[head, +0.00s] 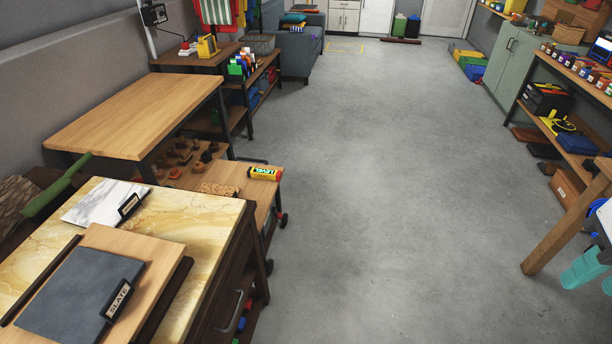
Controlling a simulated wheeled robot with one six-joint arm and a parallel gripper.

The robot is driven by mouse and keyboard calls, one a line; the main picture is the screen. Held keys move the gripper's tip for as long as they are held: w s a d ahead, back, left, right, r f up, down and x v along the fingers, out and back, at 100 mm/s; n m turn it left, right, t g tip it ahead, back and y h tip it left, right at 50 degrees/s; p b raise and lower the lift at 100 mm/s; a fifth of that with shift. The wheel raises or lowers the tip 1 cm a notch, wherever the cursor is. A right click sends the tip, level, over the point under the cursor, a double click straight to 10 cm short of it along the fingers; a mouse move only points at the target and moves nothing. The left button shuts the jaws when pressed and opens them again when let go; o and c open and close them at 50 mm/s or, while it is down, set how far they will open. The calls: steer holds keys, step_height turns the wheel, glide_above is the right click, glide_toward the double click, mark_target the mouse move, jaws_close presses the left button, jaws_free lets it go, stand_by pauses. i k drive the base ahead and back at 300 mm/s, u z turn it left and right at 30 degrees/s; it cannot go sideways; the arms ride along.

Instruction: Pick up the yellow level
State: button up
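The yellow level (264,174) is a small block with a dark label that seems to read "LEVEL" and a reddish end. In the head view it lies on the right end of a low wooden shelf or cart top (254,192), close to the edge. A tan textured piece (217,189) lies to its left on the same surface. My gripper is not in view.
A marble-topped cabinet (210,220) with sample boards stands in the near left. A wooden table (137,110) stands behind the low shelf. Open grey floor (400,190) fills the middle. A shelf unit (563,140) and wooden table leg (560,228) line the right.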

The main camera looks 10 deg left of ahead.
mark_target(258, 173)
steer(key=z, duration=0.35)
steer(key=i, duration=1.95)
steer(key=u, duration=1.35)
steer(key=i, duration=0.8)
steer(key=u, duration=0.9)
